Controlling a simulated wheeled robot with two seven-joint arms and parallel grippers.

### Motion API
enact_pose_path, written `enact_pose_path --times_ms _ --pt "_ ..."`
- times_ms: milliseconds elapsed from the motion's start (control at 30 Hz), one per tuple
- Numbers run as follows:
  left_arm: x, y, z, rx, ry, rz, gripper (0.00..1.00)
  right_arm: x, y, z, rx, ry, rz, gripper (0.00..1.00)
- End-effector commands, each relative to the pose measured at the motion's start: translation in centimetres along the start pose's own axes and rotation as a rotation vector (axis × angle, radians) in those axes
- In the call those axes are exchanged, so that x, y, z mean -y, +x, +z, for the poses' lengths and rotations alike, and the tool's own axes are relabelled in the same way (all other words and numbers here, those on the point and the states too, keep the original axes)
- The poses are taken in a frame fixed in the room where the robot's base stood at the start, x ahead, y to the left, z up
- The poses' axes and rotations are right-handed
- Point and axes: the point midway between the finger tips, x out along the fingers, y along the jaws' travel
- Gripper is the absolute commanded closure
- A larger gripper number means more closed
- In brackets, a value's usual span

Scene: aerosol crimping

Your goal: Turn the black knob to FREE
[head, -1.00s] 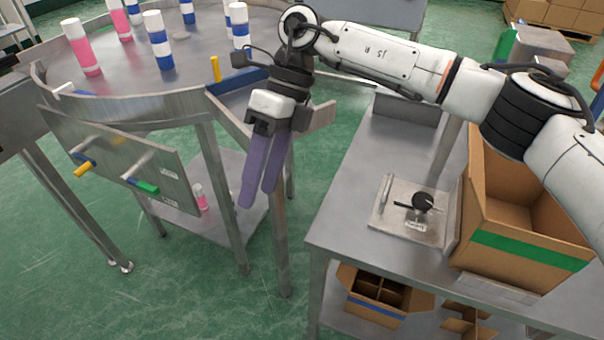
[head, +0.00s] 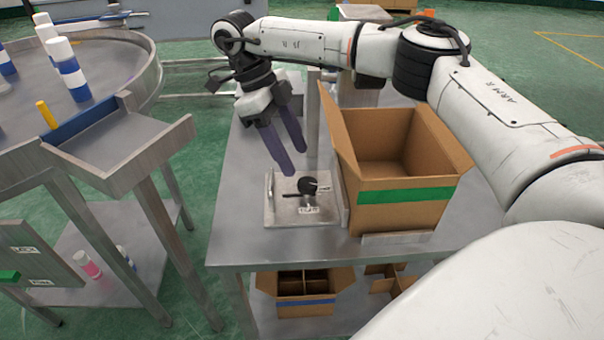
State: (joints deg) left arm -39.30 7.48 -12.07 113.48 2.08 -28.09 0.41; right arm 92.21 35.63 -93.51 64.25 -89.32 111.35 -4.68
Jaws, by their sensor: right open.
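The black knob (head: 307,186) sits on a metal plate (head: 283,212) on the steel table, with a small white label (head: 309,210) in front of it. The label's lettering is too small to read. My right gripper (head: 297,162) is open and empty, its two purple fingers pointing down. In the picture it hangs just above and behind the knob, apart from it. My left gripper is not in view.
An open cardboard box (head: 400,215) with a green stripe stands close to the right of the plate. A thin upright post (head: 313,115) rises behind it. A round steel table (head: 110,75) with bottles and a side chute (head: 130,140) are at left.

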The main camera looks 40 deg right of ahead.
Motion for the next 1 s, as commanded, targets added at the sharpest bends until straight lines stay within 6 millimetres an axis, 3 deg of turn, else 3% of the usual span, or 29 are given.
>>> enact_pose_path --times_ms 100,300,733,1000 --pt "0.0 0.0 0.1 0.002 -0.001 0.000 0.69 0.0 2.4 -0.1 -0.002 -0.001 0.002 0.48" --pt "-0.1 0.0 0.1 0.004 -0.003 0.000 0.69 0.0 5.2 0.0 0.001 -0.001 0.001 0.48" --pt "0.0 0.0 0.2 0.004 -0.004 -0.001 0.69 -0.1 6.3 0.1 0.003 -0.001 0.001 0.48" --pt "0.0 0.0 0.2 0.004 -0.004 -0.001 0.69 -0.1 6.3 0.1 0.003 -0.002 0.001 0.89"
